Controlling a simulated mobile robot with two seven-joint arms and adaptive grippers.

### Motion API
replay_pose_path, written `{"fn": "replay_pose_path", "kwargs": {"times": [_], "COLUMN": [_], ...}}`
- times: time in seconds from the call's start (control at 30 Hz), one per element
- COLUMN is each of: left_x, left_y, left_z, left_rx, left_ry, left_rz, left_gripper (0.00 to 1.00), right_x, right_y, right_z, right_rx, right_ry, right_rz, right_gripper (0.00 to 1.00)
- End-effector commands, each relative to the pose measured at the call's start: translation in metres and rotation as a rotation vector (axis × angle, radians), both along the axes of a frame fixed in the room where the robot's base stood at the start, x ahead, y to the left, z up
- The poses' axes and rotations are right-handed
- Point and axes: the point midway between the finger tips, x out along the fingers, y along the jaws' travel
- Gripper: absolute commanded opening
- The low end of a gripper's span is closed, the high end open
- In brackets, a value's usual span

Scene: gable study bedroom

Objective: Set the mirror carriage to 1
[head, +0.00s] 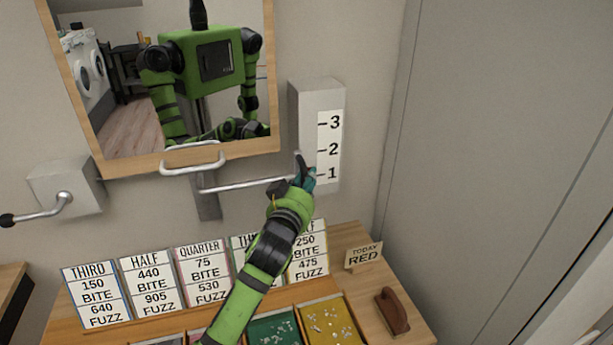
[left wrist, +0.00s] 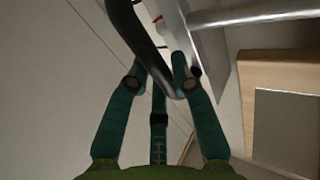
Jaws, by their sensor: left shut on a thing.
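The mirror (head: 160,45) hangs in a wooden frame on the wall, with a metal handle (head: 190,168) at its lower edge. A metal bar (head: 245,184) runs from below the mirror to the right, towards a grey box (head: 303,100) with a scale (head: 328,150) marked 3, 2, 1 from top to bottom. My left gripper (head: 303,178) is at the bar's right end, beside the 1 mark, and hides that end. In the left wrist view its fingers close around a dark curved grip (left wrist: 140,35), with the metal bar (left wrist: 250,13) beside it. My right gripper is not in view.
A grey block (head: 62,183) with a black-ended crank (head: 35,214) is on the wall at left. Below stands a desk with several price cards (head: 92,293), trays (head: 332,322), a "TODAY RED" sign (head: 363,252) and a brown block (head: 391,311). Grey panels (head: 500,130) stand at right.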

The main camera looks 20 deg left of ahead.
Motion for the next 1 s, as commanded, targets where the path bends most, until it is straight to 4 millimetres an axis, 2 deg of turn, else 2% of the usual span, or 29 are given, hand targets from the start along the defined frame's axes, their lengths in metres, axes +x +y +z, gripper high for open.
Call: {"fn": "replay_pose_path", "kwargs": {"times": [0.03,0.1,0.43,0.47,0.5,0.87,1.0], "left_x": [0.000,0.000,-0.001,-0.001,-0.001,-0.001,-0.013], "left_y": [0.000,0.000,-0.001,-0.001,-0.001,0.000,0.000], "left_z": [-0.026,-0.034,-0.037,-0.037,-0.038,-0.032,-0.033], "left_rx": [-0.004,-0.003,-0.001,-0.001,-0.001,-0.001,-0.002], "left_ry": [0.017,0.016,0.023,0.023,0.023,0.012,0.012], "left_rz": [0.001,0.001,0.001,0.001,0.001,0.001,0.001], "left_gripper": [0.00,0.00,0.00,0.31,0.47,0.49,0.49], "right_x": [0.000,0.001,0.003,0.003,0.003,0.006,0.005], "right_y": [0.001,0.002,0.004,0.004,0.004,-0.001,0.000], "right_z": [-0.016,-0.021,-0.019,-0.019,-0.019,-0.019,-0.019], "right_rx": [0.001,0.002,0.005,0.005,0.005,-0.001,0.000], "right_ry": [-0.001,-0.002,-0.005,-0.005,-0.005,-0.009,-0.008], "right_rz": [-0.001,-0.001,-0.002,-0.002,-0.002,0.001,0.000], "right_gripper": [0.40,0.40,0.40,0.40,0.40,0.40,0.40]}}
